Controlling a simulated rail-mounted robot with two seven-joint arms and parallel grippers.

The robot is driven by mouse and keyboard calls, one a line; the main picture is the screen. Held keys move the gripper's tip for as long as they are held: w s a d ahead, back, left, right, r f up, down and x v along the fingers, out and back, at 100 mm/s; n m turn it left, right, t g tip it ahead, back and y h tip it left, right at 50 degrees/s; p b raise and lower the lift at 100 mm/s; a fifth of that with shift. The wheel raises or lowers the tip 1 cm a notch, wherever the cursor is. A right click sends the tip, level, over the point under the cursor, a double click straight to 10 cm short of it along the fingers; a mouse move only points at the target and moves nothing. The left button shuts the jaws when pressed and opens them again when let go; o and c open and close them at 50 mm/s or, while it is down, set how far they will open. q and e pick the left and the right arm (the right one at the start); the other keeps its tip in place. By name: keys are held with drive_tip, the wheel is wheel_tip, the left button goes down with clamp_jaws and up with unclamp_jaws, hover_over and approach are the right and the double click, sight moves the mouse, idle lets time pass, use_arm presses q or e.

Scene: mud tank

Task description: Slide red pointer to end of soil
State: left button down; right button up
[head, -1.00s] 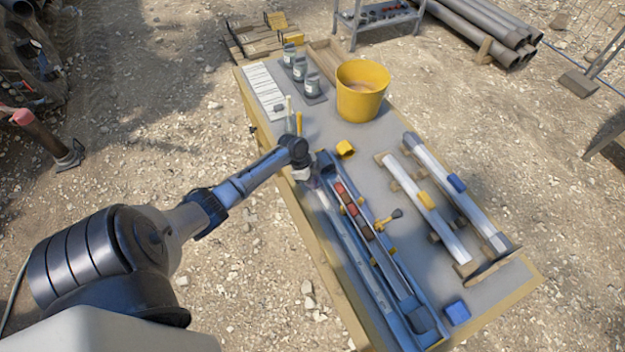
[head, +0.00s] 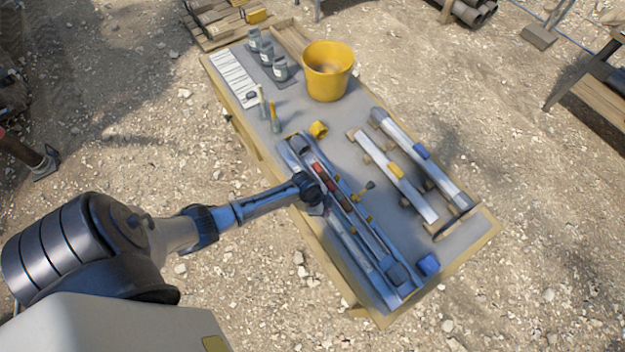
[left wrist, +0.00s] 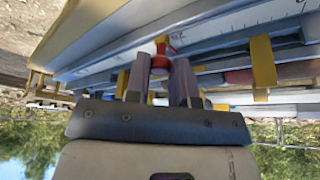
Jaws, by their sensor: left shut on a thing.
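The blue-grey core tray (head: 381,292) lies along the table's near-left edge. A row of red, brown and dark soil pieces (head: 322,173) lies in its trough. A pale ruler strip with marks (left wrist: 225,22) runs along the tray beside the soil. My left gripper (head: 316,208) is at the ruler side of the tray, about midway along it, and hides part of the ruler. In the left wrist view, my left gripper (left wrist: 160,80) is shut on the red pointer (left wrist: 160,62), which sits between the two fingers against the ruler. In the head view the pointer is hidden. My right gripper is out of view.
A yellow bucket (head: 328,72), several jars (head: 267,52) and a white sheet (head: 234,78) stand at the far end. Two tubes with yellow and blue clips (head: 400,172) lie right of the tray.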

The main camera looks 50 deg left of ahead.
sight(337, 225)
use_arm(q)
drive_tip(key=shift+s+d+p, duration=0.15)
drive_tip(key=shift+d+p, duration=0.3)
drive_tip(key=shift+d, duration=1.75)
drive_tip(key=c, duration=1)
unclamp_jaws()
drive_tip(key=shift+r, duration=0.1)
drive_tip(key=shift+v, duration=6.8)
